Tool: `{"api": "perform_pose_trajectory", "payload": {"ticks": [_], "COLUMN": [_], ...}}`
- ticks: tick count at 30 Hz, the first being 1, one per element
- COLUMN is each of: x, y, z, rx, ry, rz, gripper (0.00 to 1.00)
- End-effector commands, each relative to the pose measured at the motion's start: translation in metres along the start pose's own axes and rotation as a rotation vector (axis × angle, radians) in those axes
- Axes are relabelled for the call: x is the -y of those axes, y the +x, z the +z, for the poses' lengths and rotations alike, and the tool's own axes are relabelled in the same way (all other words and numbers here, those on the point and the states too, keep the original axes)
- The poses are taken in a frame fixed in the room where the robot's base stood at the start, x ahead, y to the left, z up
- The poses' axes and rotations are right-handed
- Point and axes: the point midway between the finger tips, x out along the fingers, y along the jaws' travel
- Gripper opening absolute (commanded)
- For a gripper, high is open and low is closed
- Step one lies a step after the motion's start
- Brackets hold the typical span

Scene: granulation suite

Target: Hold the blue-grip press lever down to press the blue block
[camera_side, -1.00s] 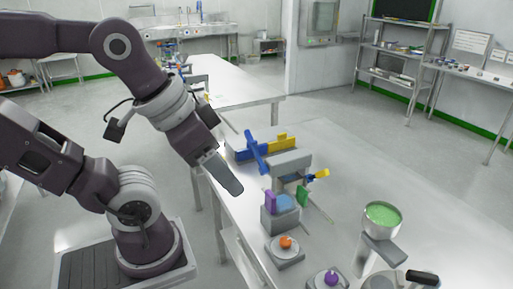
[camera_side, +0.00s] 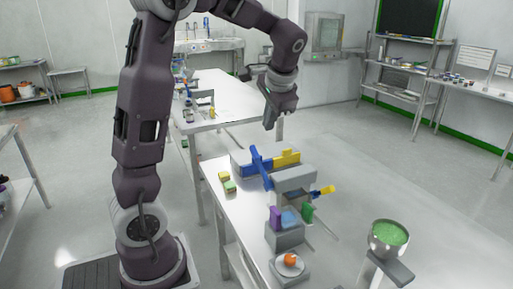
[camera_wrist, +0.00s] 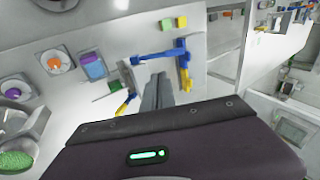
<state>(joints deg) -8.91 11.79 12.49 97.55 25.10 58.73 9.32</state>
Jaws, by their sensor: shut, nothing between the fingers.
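In the side view the press (camera_side: 296,178) stands on the steel table, with a blue lever (camera_side: 261,168) tilted up at its left. The lever also shows in the wrist view (camera_wrist: 152,56). My gripper (camera_side: 270,126) is shut and empty. It hangs pointing down above the far side of the press, apart from the lever. Its closed fingers show in the wrist view (camera_wrist: 158,90).
A blue-and-yellow part (camera_side: 284,158) lies behind the lever. A yellow-tipped handle (camera_side: 327,191) sticks out right of the press. Small yellow (camera_side: 224,176) and green (camera_side: 230,187) blocks lie left. An orange ball (camera_side: 290,259) and a green-filled bowl (camera_side: 389,238) stand in front.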

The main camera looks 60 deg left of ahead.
Motion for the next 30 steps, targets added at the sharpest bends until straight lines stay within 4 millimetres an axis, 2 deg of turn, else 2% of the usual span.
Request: {"api": "perform_pose_trajectory", "payload": {"ticks": [1, 4, 15, 18, 20, 30], "x": [0.011, 0.025, 0.029, 0.029, 0.030, 0.035], "y": [0.014, 0.029, 0.035, 0.042, 0.051, 0.126], "z": [-0.007, -0.014, -0.016, -0.015, -0.015, -0.009], "rx": [0.030, 0.066, 0.077, 0.078, 0.079, 0.080], "ry": [0.011, 0.027, 0.033, 0.033, 0.032, 0.033], "rz": [-0.029, -0.069, -0.081, -0.080, -0.080, -0.078], "gripper": [0.00, 0.00, 0.00, 0.00, 0.00, 0.00]}}
